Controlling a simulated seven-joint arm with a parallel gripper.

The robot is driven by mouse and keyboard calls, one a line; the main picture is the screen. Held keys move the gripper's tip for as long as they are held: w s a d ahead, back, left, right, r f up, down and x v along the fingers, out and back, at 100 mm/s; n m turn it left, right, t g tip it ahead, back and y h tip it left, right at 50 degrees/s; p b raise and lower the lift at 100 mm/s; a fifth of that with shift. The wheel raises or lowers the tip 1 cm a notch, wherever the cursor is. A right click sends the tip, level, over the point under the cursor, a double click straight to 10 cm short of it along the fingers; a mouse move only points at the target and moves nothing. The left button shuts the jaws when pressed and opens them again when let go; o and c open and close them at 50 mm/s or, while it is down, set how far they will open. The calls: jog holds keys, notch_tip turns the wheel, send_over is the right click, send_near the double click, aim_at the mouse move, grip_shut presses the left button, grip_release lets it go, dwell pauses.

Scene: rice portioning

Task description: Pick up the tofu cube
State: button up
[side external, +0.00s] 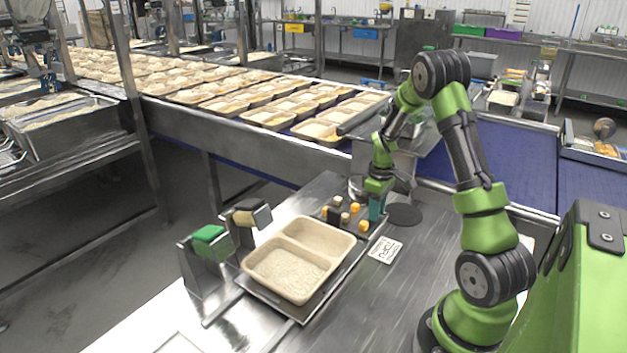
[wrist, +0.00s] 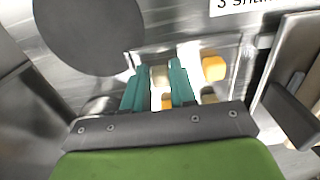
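Pale cream cubes that look like tofu (side external: 345,217) sit with orange cubes (side external: 363,226) in a small metal tray at the far end of the work table. My gripper (side external: 376,210), with teal fingers, points down at the right end of this tray. In the wrist view, my gripper (wrist: 159,68) has its fingers apart, with a cream cube (wrist: 160,76) showing in the gap. An orange cube (wrist: 167,103) shows nearer the palm. The fingers partly cover both cubes; whether they touch the cream one is unclear. Another orange cube (wrist: 213,68) lies right of the fingers.
A two-compartment food tray (side external: 327,238) holds rice in its nearer compartment. Green (side external: 208,234) and tan (side external: 246,215) handled tools rest on metal stands left of it. A black disc (side external: 404,214) and a printed card (side external: 385,250) lie nearby. A conveyor with filled trays runs behind.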

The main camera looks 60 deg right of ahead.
grip_shut()
